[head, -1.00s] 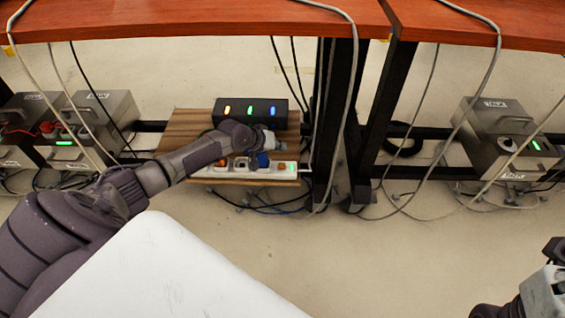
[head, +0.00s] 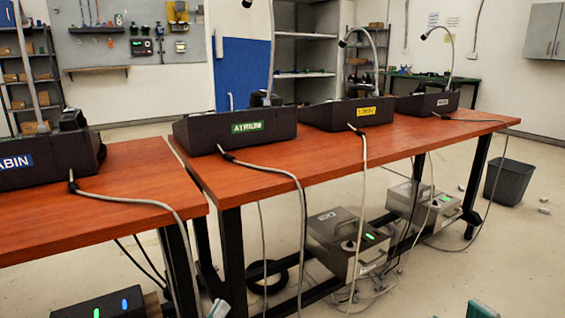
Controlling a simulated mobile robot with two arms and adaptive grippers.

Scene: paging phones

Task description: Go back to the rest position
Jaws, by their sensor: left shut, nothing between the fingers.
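Only the tip of my left gripper (head: 218,309) shows, at the bottom edge of the head view, left of centre. It is shut and empty, in front of the dark table legs. The rest of my left arm is below the view.
Wooden tables (head: 330,158) run across the view, bearing paging consoles labelled ATRIUM (head: 235,124) and CABIN (head: 45,155), and others. Metal boxes (head: 345,240) and hanging cables are underneath. A black box (head: 100,305) with lights is at lower left. A bin (head: 508,182) stands right; floor there is mostly clear.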

